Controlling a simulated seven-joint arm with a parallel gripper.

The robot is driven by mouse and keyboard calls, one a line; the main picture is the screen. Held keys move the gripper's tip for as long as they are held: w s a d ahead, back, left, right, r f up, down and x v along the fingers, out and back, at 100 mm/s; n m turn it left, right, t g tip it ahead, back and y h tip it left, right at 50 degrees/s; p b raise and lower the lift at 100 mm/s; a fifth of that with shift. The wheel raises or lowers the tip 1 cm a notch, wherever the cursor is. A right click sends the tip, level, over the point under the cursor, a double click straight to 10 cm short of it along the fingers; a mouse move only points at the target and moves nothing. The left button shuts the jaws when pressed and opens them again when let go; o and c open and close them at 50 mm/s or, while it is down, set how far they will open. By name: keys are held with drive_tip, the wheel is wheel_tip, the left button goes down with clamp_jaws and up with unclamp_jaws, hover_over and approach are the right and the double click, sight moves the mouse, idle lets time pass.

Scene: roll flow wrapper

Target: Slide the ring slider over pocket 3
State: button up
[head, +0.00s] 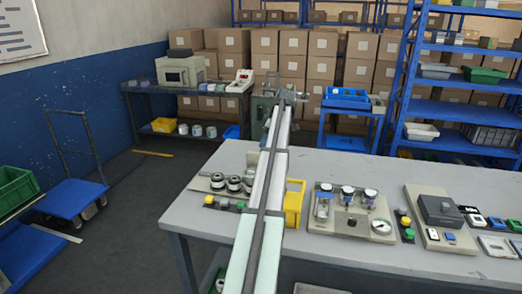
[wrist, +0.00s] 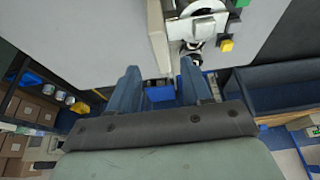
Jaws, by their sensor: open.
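My gripper (wrist: 160,70) shows in the wrist view with two blue fingers apart and nothing between them. In the head view my arm reaches over the table, and the gripper's fingers cannot be made out. Left of my arm stands a light plate with several round metal-and-black rollers (head: 233,184). In the wrist view a pale machine part with a round roller (wrist: 202,10) lies beyond the right fingertip, apart from it. A dark ring-like part (wrist: 194,45) shows below that roller. I cannot tell which part is the ring slider, nor which place is pocket 3.
A yellow button (wrist: 227,44) sits beside the rollers. A blue cart (head: 75,195) stands on the left floor.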

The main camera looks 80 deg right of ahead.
drive_tip(key=shift+v, duration=2.3)
